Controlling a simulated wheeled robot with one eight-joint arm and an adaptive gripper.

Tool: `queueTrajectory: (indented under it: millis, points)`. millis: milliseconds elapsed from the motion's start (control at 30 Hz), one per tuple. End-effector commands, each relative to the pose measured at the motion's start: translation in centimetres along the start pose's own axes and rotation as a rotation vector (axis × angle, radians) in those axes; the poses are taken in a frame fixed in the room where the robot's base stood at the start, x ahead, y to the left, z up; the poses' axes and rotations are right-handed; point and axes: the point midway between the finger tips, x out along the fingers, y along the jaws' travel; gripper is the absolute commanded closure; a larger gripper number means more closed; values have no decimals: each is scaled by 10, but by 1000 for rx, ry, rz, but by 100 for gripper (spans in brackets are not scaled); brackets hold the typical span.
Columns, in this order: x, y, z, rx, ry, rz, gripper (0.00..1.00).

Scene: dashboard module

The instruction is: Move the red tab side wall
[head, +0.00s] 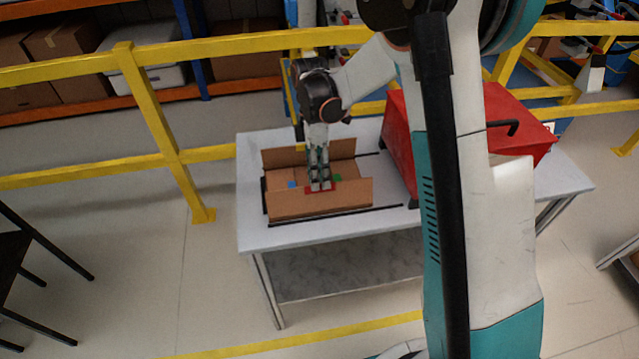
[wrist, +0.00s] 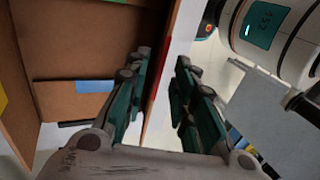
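A brown cardboard box (head: 318,206) sits open on the white table. Its near side wall bears a red tab (head: 308,190) along the top edge; the fingers partly cover the tab. In the wrist view the red tab (wrist: 164,48) shows along the wall's edge. My gripper (head: 321,186) points down at this wall. In the wrist view its two fingers (wrist: 160,75) are apart, one on each side of the wall, with a visible gap. Whether either finger touches the wall is unclear.
A blue tab (head: 291,184) and a green tab (head: 337,178) show at the box's other walls. A red case (head: 400,135) stands right of the box on the table (head: 300,238). Black strips lie beside the box. A yellow railing (head: 165,140) runs behind the table.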

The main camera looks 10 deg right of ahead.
Motion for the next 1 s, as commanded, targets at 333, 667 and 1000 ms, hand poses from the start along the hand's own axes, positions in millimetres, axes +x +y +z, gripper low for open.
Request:
queueTrajectory:
  millis: [333, 667, 1000]
  points:
    - [-69, 0, 0, 0, 0, 0, 76]
    - [-93, 0, 0, 0, 0, 0, 76]
    - [-93, -1, 1, 29, 1, 6, 100]
